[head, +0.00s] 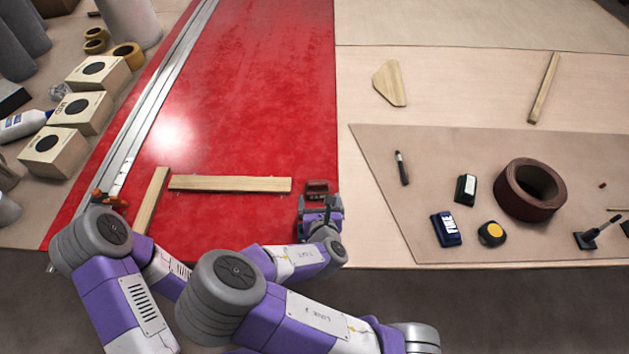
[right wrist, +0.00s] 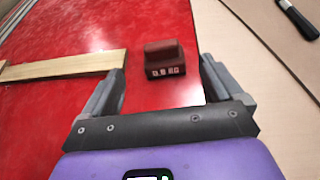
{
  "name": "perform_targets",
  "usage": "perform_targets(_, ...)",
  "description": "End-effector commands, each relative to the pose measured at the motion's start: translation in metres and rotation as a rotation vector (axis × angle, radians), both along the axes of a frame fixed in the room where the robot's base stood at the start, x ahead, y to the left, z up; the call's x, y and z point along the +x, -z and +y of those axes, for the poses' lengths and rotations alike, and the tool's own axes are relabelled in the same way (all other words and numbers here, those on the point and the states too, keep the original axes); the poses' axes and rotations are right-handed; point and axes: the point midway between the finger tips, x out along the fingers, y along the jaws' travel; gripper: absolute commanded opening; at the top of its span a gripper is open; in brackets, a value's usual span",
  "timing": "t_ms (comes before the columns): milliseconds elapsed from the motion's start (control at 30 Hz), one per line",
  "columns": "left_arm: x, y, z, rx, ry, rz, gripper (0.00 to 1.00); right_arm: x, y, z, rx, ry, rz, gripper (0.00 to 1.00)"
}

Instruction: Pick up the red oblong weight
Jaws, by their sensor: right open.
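The red oblong weight (right wrist: 164,58) is a dark red block with pale markings on its near face, too blurred to read surely. It stands on the red panel (right wrist: 60,110), just past the fingertips of my right gripper (right wrist: 160,72) and roughly centred between them. The jaws are open with nothing between them. In the head view the weight (head: 317,187) shows near the right edge of the red panel (head: 240,110), directly beyond my right gripper (head: 320,205).
A long metal rail (head: 160,90) runs along the panel's left side. On the right board lie a tape roll (head: 510,205), a blue block (head: 446,229) and a marker (head: 402,168).

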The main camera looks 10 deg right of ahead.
Motion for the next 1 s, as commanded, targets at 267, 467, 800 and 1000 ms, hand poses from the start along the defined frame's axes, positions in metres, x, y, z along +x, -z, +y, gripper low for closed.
perform_targets(267,-0.001,0.020,0.000,0.000,0.000,0.002,0.00,0.037,0.017,-0.008,0.001,0.003,-0.001,0.94)
perform_targets(467,0.000,0.022,0.000,0.000,-0.001,0.001,0.00,0.049,0.022,-0.010,-0.001,0.001,-0.001,0.94)
perform_targets(800,0.000,0.036,0.000,0.000,0.000,0.001,0.00,0.094,0.041,-0.018,0.000,0.000,-0.001,0.94)
perform_targets(1000,0.000,0.036,0.000,0.000,0.000,0.001,0.00,0.099,0.042,-0.018,-0.001,0.000,0.000,0.94)
